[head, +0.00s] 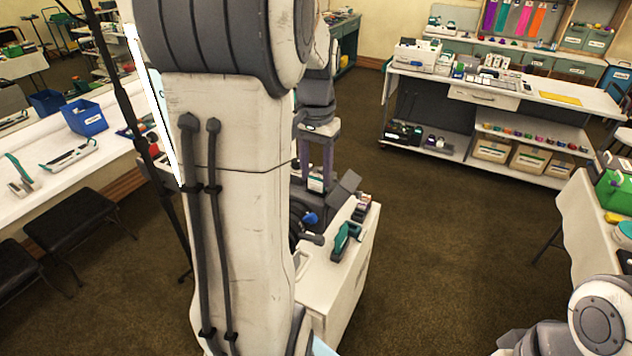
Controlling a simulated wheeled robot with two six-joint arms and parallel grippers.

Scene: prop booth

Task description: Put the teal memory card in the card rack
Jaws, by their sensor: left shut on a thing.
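My left gripper (317,178) hangs over the small white cabinet (340,292), its fingers pointing down. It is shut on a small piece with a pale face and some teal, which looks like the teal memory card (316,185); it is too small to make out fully. A dark grey, tilted box-like piece (345,187) stands just right of the fingertips. I cannot tell whether it is the card rack. My left arm hides much of the cabinet's left side. My right arm shows at the lower right, but its gripper is out of view.
A teal and black tool (345,241) and small boxes (362,207) lie on the cabinet. A white counter with a blue bin (85,117) runs along the left. A loaded white workbench (500,88) stands at the back right. The carpet (440,240) between is clear.

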